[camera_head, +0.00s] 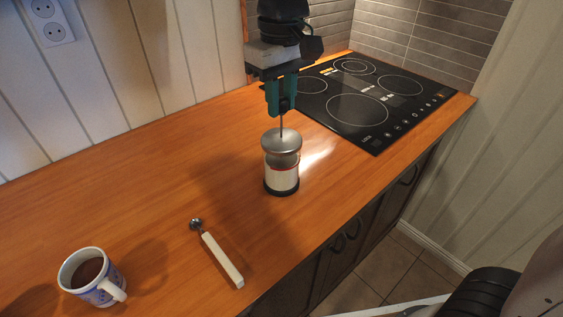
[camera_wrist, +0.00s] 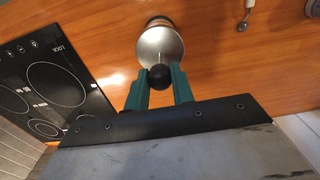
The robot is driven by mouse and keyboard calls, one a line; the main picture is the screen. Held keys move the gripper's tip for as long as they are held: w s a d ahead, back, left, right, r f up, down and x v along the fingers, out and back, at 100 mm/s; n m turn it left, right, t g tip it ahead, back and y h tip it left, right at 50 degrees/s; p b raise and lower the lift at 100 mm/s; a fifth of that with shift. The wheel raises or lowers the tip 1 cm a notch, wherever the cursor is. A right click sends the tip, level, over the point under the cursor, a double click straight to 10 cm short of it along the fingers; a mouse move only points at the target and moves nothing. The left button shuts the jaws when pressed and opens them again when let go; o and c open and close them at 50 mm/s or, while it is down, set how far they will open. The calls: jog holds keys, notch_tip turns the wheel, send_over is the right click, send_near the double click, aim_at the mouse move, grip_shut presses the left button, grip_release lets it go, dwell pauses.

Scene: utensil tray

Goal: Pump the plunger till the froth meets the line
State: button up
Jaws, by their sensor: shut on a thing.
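The frother (camera_head: 282,162) stands upright on the wooden counter, with a domed metal lid, a glass body and a dark base. White fills most of the glass, and a red line shows near the top of the white; I cannot tell exactly how their levels compare. A thin plunger rod rises from the lid into my gripper (camera_head: 281,104). In the wrist view, my gripper (camera_wrist: 159,80) has its teal fingers shut on the black plunger knob (camera_wrist: 159,77), above the metal lid (camera_wrist: 160,46). A length of rod shows between lid and fingers.
A black cooktop (camera_head: 362,98) lies behind and right of the frother. A white-handled spoon (camera_head: 222,260) lies in front, towards the counter edge. A mug of brown drink (camera_head: 103,285) stands at front left. The counter (camera_head: 130,190) left of the frother is clear.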

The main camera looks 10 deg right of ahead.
aim_at(281, 137)
jog(key=shift+f, duration=2.4)
jog(key=o, duration=1.2)
jog(key=shift+r, duration=3.6)
